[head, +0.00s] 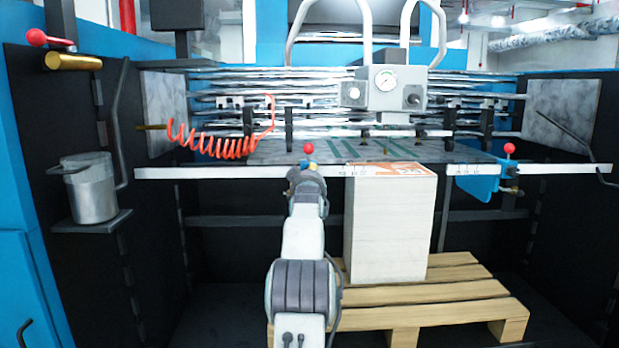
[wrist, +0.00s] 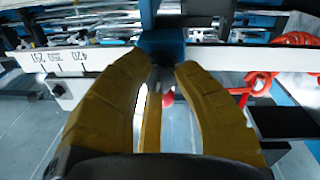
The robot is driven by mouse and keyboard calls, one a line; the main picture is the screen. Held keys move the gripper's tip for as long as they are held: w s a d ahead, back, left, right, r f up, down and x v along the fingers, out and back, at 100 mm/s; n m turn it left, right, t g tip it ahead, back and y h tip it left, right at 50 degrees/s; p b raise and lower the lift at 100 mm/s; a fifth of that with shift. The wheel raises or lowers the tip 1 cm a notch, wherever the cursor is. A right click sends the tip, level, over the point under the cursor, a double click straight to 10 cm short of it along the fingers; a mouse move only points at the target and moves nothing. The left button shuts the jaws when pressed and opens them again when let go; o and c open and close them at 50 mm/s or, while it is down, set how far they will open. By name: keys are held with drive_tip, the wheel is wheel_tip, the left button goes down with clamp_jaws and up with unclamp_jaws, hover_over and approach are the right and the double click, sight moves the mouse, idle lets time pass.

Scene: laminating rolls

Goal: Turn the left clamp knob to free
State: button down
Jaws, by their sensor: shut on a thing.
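The left clamp knob (head: 309,148) is a small red ball at the white rail (head: 230,172), left of the paper stack. My gripper (head: 306,184) reaches up to it from below and in front. In the wrist view, the two yellow-brown fingers of my gripper (wrist: 168,66) curve in around the clamp, tips close together near the blue clamp block (wrist: 163,42). A bit of the red knob (wrist: 168,99) shows between them. The gripper is shut on the knob; the exact contact is mostly hidden. The right clamp knob (head: 510,148) is a similar red ball farther right.
A white paper stack (head: 385,230) stands on a wooden pallet (head: 470,292), close to the right of my arm. A coiled orange hose (head: 215,142) hangs at the left. A grey pot (head: 90,188) sits on a bracket. A gauge box (head: 383,90) is above the rail.

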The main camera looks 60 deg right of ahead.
drive_tip(key=shift+f, duration=0.1)
drive_tip(key=c, duration=0.9)
unclamp_jaws()
drive_tip(key=shift+w, duration=0.1)
drive_tip(key=shift+a, duration=0.1)
drive_tip(key=shift+v, duration=5.9)
